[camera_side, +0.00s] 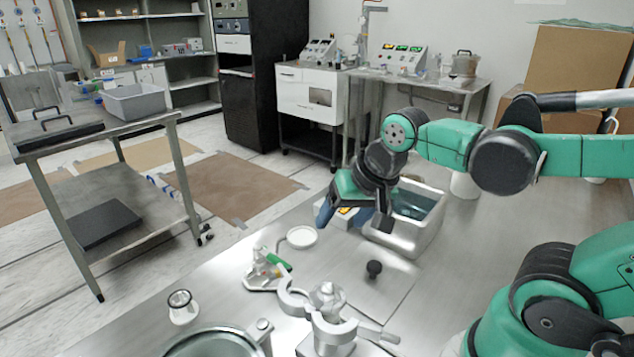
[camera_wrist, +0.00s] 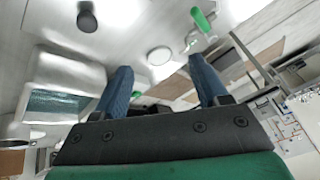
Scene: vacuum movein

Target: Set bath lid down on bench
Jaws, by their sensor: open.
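The bath lid (camera_side: 388,287) appears as a flat metal plate with a black knob (camera_side: 374,268), lying on the steel bench (camera_side: 440,290) in front of the bath. The knob also shows at the top left of the wrist view (camera_wrist: 87,18). The bath (camera_side: 408,240) is an open metal tub holding bluish liquid; in the wrist view it is at the left (camera_wrist: 68,72). My gripper (camera_side: 352,218) is beside the bath's left side, above the bench and apart from the knob. In the wrist view its two blue fingers (camera_wrist: 161,78) are spread with nothing held between them.
A round white dish (camera_side: 302,237) and a green-handled clamp-like piece (camera_side: 268,268) are on the bench left of the lid. A metal clamp fitting (camera_side: 328,305), a small white-based jar (camera_side: 181,306) and a round glass vessel (camera_side: 212,343) stand nearer the front. Bare bench lies right of the lid.

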